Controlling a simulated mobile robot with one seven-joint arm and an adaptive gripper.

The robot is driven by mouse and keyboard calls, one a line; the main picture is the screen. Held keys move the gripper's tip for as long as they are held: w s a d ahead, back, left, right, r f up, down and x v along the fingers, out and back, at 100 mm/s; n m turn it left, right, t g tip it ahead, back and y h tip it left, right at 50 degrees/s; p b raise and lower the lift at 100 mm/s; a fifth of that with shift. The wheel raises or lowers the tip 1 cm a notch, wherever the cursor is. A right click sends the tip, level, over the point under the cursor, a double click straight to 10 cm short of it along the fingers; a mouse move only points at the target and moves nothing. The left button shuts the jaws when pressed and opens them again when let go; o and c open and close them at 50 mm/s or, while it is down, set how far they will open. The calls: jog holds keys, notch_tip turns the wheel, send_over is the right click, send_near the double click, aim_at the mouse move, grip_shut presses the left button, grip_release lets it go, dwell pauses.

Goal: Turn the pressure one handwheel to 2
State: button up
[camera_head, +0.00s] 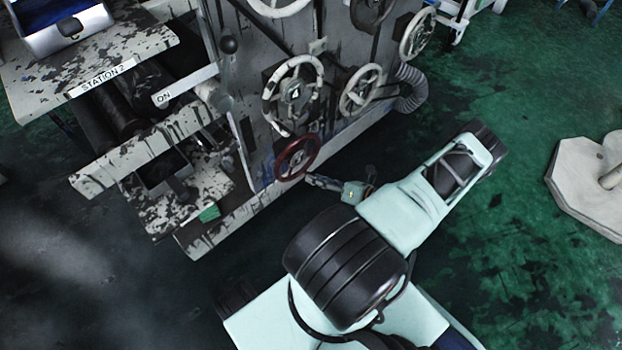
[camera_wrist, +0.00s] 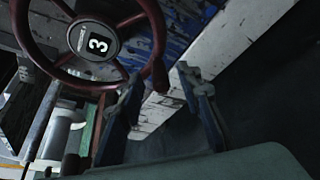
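A dark red handwheel (camera_head: 297,158) sits low on the machine's front panel. In the wrist view the red handwheel (camera_wrist: 147,18) fills the upper left, and its round hub carries a tilted label reading 3. A dark red handle (camera_wrist: 159,77) stands at its rim. My gripper (camera_wrist: 158,88) is open, its two fingers apart with the handle appearing between them. I cannot tell whether either finger touches it. In the head view my gripper (camera_head: 318,181) is at the wheel's lower right. No label naming this wheel as pressure one is readable.
A larger white handwheel (camera_head: 266,100) above has a hub label that seems to read 4. Another white handwheel (camera_head: 361,89) and a ribbed hose (camera_head: 410,90) are to the right. The STATION 2 ledge (camera_head: 101,78) juts out left. Green floor (camera_head: 500,250) is open at right.

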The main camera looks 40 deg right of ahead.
jog(key=shift+x, duration=1.45)
jog(key=shift+c, duration=0.4)
grip_shut()
